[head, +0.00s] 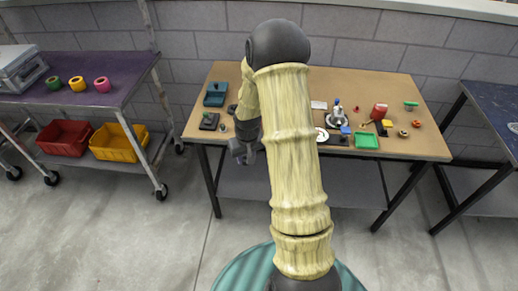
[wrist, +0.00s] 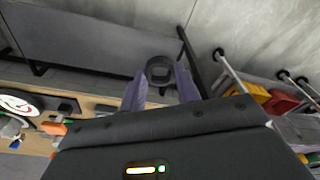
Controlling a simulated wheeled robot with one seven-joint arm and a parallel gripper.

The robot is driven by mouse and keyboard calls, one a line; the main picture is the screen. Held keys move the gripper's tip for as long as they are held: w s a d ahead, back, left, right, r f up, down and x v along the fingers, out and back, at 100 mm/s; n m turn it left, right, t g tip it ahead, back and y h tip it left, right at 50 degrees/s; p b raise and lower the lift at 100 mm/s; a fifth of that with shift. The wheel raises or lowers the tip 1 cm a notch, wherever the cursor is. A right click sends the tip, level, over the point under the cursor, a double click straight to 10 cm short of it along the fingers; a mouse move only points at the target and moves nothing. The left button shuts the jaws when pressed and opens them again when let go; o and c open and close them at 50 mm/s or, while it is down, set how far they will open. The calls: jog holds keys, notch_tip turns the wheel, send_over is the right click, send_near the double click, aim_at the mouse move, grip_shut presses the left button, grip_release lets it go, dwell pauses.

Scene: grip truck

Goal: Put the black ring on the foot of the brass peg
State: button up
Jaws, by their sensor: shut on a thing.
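My gripper (head: 243,154) hangs in front of the table's front edge, left of my forearm in the head view. In the wrist view its two purple fingers (wrist: 160,84) are closed on the black ring (wrist: 149,72), which sits between the fingertips with its hole facing the camera. The ring is too small and dark to make out in the head view. I cannot pick out the brass peg in either view; part of the tabletop is hidden behind my arm.
The wooden table (head: 385,88) carries a blue tray (head: 215,94), a dark block (head: 209,121), a green tray (head: 366,141) and a red container (head: 379,111). A purple-topped cart (head: 102,62) stands left, with red (head: 64,138) and yellow bins (head: 118,149) below. Floor between is clear.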

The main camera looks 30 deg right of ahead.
jog(key=w+a+f+n, duration=0.1)
jog(key=a+f, duration=0.2)
jog(key=f, duration=0.2)
jog(key=shift+w+a+f, duration=0.15)
jog(key=shift+w, duration=0.25)
